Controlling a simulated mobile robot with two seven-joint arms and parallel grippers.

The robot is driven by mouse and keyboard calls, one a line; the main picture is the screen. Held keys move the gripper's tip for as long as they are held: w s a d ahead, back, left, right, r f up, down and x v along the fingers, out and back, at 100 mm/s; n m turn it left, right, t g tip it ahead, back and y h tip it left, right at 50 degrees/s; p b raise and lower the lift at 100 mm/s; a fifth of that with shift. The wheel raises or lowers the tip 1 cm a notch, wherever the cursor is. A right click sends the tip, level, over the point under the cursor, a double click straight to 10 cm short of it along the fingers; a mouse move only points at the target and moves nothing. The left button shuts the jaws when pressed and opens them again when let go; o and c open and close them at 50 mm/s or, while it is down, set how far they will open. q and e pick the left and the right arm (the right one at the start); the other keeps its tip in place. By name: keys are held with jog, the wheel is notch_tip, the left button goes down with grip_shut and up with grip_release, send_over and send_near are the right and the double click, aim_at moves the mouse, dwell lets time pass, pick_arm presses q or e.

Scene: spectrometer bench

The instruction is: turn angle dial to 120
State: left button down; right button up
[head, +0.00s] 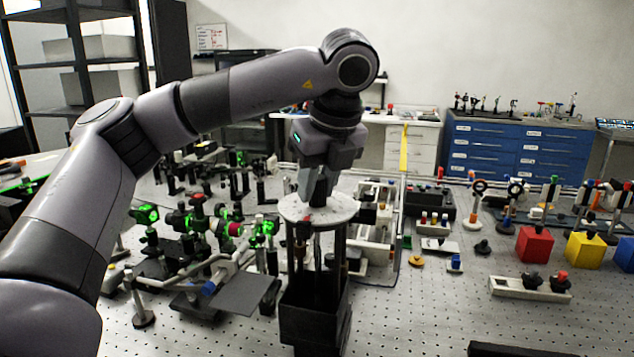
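A round, pale dial plate (337,212) sits on top of a dark stand with posts (315,310), in the middle of the head view. I take it for the angle dial. Its markings are too small to read. My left gripper (317,196) points down onto the plate from above, with its fingertips at or just over the plate's middle. The fingers and hand hide the plate's centre, so I cannot tell whether they hold a knob. My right gripper is not in view.
A perforated optical bench (420,325) fills the foreground. Green-lit optics (195,222) crowd the left of the stand. A red cube (534,244) and a yellow cube (584,250) stand at the right. Bare bench lies right of the stand.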

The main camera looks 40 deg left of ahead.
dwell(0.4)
pick_arm(q)
jog(key=m+t+b, duration=0.1)
jog(key=m, duration=0.2)
jog(key=shift+f+m+h+b, duration=0.1)
jog(key=shift+m+h+b, duration=0.2)
jog(key=shift+m+b, duration=0.1)
jog(key=m+t+b, duration=0.1)
jog(key=m, duration=0.1)
jog(key=shift+m+h, duration=0.3)
jog(key=m, duration=0.2)
jog(key=shift+m+t+h, duration=0.3)
jog(key=shift+t+h, duration=0.1)
jog(key=shift+m+h+b, duration=0.3)
jog(key=shift+m+h, duration=0.2)
jog(key=shift+m, duration=0.9)
jog(key=shift+r, duration=0.2)
